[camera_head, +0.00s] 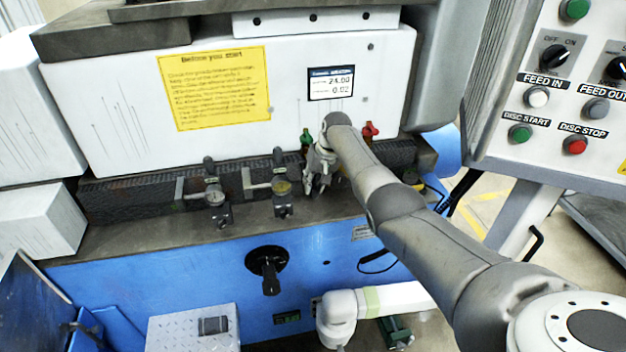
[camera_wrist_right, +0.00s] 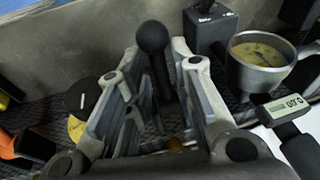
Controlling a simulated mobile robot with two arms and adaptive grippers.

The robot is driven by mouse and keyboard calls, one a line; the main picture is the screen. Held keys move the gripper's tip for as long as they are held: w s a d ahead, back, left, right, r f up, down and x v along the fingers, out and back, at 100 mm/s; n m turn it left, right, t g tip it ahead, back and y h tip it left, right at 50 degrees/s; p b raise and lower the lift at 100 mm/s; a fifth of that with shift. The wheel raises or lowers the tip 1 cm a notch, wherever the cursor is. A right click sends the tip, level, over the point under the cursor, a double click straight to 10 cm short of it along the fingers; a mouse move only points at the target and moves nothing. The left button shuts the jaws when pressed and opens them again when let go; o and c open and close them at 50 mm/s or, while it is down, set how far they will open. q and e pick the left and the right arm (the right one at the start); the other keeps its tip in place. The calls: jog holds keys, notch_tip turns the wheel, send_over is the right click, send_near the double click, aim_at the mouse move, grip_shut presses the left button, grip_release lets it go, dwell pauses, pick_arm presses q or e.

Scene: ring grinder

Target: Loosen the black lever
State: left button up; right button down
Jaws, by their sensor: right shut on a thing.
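The black lever (camera_wrist_right: 153,38), with a round ball knob, stands between the fingers of my right gripper (camera_wrist_right: 155,55) in the right wrist view. The fingers are closed on it, one on each side. In the head view my right gripper (camera_head: 318,172) is at the right part of the machine's ledge, just below the white panel. The lever is hidden there by the gripper and arm. My left gripper is not in view.
Gauges on clamps (camera_head: 215,197) and (camera_head: 282,187) stand left of my right gripper. A green knob (camera_head: 306,137) and a red knob (camera_head: 370,131) are close beside it. A black handwheel (camera_head: 268,264) is on the blue front. A control panel (camera_head: 560,90) is at the right.

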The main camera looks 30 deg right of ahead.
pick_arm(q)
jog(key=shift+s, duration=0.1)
pick_arm(e)
jog(key=shift+f, duration=0.1)
jog(key=c, duration=1.5)
grip_release()
jog(key=shift+o, duration=0.2)
jog(key=v, duration=1.2)
